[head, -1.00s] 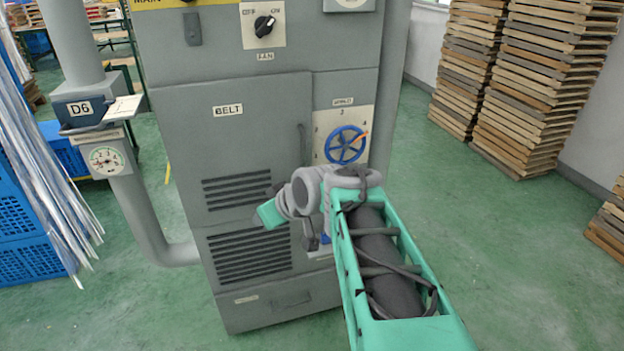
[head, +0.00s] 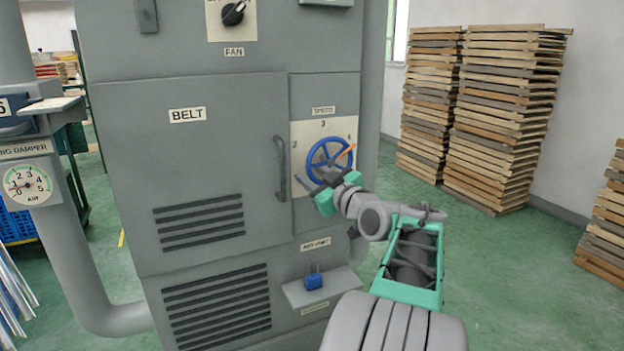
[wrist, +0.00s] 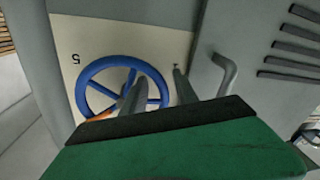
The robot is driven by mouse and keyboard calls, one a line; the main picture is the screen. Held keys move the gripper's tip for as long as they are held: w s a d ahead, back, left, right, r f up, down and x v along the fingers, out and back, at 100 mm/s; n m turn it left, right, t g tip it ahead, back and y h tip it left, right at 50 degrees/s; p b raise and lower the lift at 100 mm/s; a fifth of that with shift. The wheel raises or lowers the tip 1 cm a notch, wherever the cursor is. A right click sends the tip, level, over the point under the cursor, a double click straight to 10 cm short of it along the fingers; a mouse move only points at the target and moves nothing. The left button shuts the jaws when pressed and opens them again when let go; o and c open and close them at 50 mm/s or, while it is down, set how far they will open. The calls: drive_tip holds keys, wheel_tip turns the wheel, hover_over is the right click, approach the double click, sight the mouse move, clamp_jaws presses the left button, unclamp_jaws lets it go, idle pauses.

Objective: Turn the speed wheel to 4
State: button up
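The blue speed wheel (head: 330,158) is on a pale dial plate (head: 306,132) on the grey cabinet's right panel. Numbers 2, 3 and 4 can be read around it in the head view. Its orange pointer (head: 346,152) points up and right, a little below the 4. My gripper (head: 311,173) is at the wheel's lower left with its fingers apart. In the wrist view, one finger overlaps the wheel (wrist: 86,84) and the other is beside it, over the plate. Contact cannot be told. A 5 shows upside down there, and the gripper body hides the wheel's lower part.
The BELT door's handle (head: 280,168) stands out left of the dial. A small shelf (head: 322,289) with a blue padlock (head: 314,282) juts out below. Stacked wooden trays (head: 500,115) stand at the right, with open green floor before them.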

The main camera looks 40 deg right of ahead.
drive_tip(key=shift+w, duration=0.15)
clamp_jaws()
idle(0.4)
